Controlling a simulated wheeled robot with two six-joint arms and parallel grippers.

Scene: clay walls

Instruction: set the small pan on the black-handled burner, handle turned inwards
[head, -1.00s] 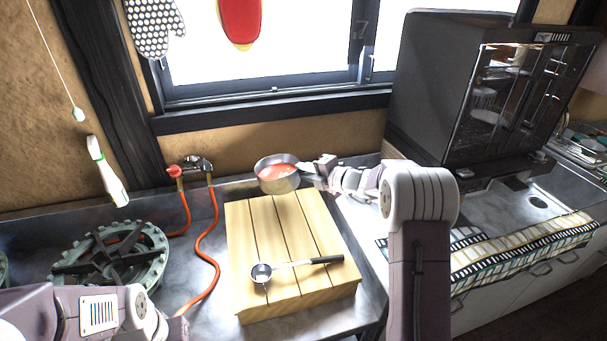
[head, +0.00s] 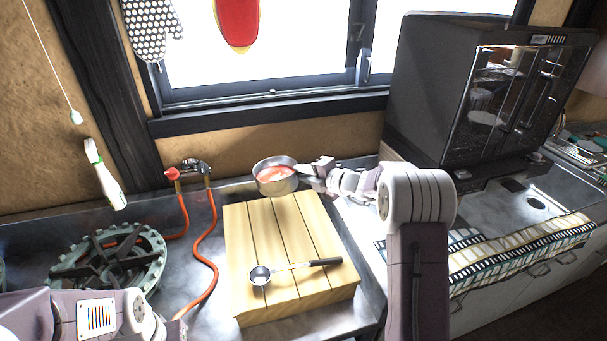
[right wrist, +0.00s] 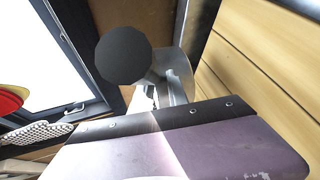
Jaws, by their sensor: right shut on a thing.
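The small pan (head: 277,184) is a grey metal pan with red contents, at the back edge of the wooden slatted board. My right gripper (head: 314,173) is shut on its handle, on the pan's right side; the handle points right. In the right wrist view, a dark round handle end (right wrist: 125,56) stands before part of the metal pan (right wrist: 179,72). A green-grey ring burner (head: 155,262) with a black grate is at the left. No black handle shows on it, and my left arm covers its front. My left gripper is out of view.
A wooden board (head: 240,235) with a black-handled ladle (head: 262,275) fills the middle counter. Orange hoses (head: 200,245) run from the wall taps (head: 188,167) between burner and board. A second burner (head: 2,272) barely shows at the left edge. A dark oven (head: 430,90) stands right.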

